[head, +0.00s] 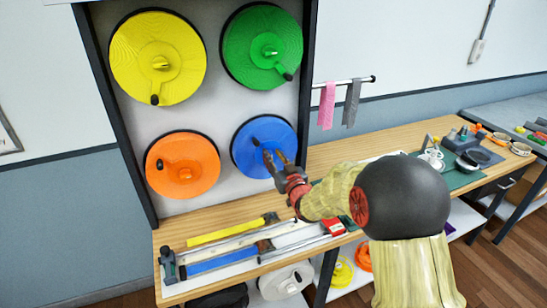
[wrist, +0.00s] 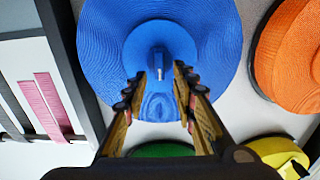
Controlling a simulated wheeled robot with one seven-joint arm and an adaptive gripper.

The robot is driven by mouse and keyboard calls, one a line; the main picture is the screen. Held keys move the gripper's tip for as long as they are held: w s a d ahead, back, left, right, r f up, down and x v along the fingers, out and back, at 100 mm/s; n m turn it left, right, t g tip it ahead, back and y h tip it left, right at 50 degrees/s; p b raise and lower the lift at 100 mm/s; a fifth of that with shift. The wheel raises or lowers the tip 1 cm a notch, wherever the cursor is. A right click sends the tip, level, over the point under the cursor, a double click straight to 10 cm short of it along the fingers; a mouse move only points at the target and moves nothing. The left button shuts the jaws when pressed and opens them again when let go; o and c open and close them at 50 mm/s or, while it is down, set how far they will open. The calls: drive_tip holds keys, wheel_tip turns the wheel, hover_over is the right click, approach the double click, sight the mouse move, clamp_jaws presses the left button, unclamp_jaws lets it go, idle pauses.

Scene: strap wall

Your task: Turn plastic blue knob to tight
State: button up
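The blue knob (head: 247,161) is a round ridged disc at the lower right of a white panel. In the wrist view the blue knob (wrist: 105,40) fills the top middle, with a raised hub and a small narrow grip (wrist: 157,62) at its centre. My gripper (head: 273,156) is in front of the blue disc in the head view. In the wrist view my gripper (wrist: 160,75) is open, its two fingertips on either side of the central grip with a gap between. I cannot tell whether either finger touches it. A tight mark is not readable.
Yellow (head: 130,55), green (head: 240,45) and orange (head: 183,180) knobs share the panel with the blue one. A rail with pink (head: 327,105) and grey straps (head: 351,103) projects at right. Tools lie on the wooden bench (head: 172,240) below.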

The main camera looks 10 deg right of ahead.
drive_tip(key=shift+c, duration=1.2)
drive_tip(key=c, duration=0.4)
clamp_jaws()
drive_tip(key=shift+m, duration=0.3)
drive_tip(key=m, duration=0.3)
drive_tip(key=shift+w+d+f+m, duration=0.1)
drive_tip(key=shift+d+m, duration=0.2)
drive_tip(key=shift+d, duration=0.05)
drive_tip(key=m, duration=0.4)
drive_tip(key=shift+d+f, duration=0.15)
drive_tip(key=shift+d, duration=0.15)
drive_tip(key=m, duration=0.5)
drive_tip(key=shift+w+d+f+m+p, duration=0.15)
drive_tip(key=shift+d+f+m+p, duration=0.05)
drive_tip(key=shift+f+m+p, duration=0.35)
drive_tip(key=shift+m+p, duration=0.1)
drive_tip(key=shift+m, duration=0.7)
drive_tip(key=shift+f+m+p, duration=0.15)
drive_tip(key=shift+m+p, duration=0.05)
drive_tip(key=shift+m, duration=0.75)
